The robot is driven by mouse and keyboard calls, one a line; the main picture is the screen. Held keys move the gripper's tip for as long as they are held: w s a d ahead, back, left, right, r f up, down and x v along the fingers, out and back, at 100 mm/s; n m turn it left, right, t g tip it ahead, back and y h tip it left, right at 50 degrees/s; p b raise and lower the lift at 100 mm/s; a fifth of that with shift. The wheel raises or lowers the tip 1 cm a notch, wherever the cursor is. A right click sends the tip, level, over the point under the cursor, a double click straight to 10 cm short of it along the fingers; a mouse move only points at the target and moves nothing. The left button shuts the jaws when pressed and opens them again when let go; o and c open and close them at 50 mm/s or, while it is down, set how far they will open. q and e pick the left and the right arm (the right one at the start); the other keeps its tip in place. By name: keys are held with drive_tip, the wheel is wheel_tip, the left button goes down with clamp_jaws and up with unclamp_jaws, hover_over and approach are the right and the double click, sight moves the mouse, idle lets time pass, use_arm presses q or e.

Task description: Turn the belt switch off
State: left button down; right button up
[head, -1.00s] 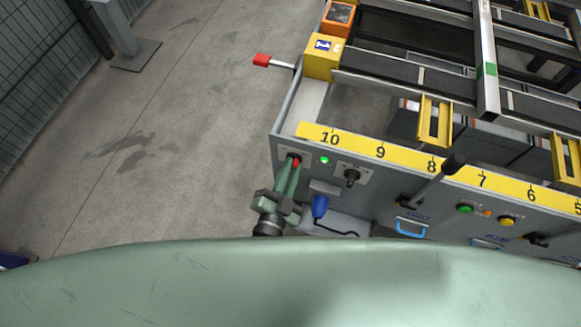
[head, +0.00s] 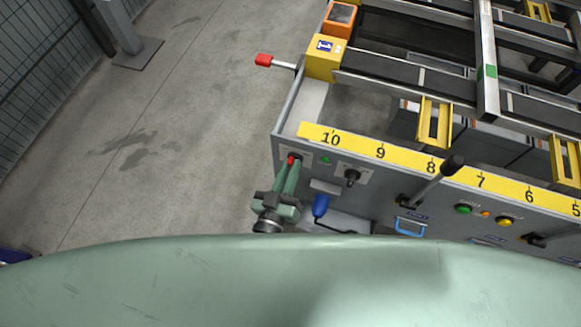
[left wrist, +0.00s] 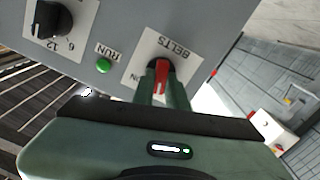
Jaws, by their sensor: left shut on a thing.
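The belt switch (head: 291,160) is a red-handled rotary switch at the left end of the grey front panel. In the left wrist view its red handle (left wrist: 162,74) stands on a white plate lettered BELTS. My left gripper (head: 289,170) reaches up to it from below, and its green fingers (left wrist: 163,92) are shut on the handle, one on each side. The fingers hide part of the switch and its plate. The RUN lamp (head: 325,159) beside it is dull green; it also shows in the left wrist view (left wrist: 104,66). My right gripper is not in view.
A black knob (head: 352,177), a blue handle (head: 321,204) and a black-knobbed lever (head: 452,166) lie to the right along the panel. A yellow number strip (head: 381,152) runs above. Bare floor (head: 170,130) is open to the left.

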use_arm(q)
drive_tip(key=n, duration=0.5)
drive_tip(key=shift+a+f+b, duration=0.1)
drive_tip(key=shift+f+b, duration=0.05)
drive_tip(key=shift+b, duration=0.15)
idle(0.4)
drive_tip(key=c, duration=1.4)
unclamp_jaws()
drive_tip(key=shift+c, duration=0.2)
drive_tip(key=v, duration=0.8)
drive_tip(key=shift+b, duration=0.35)
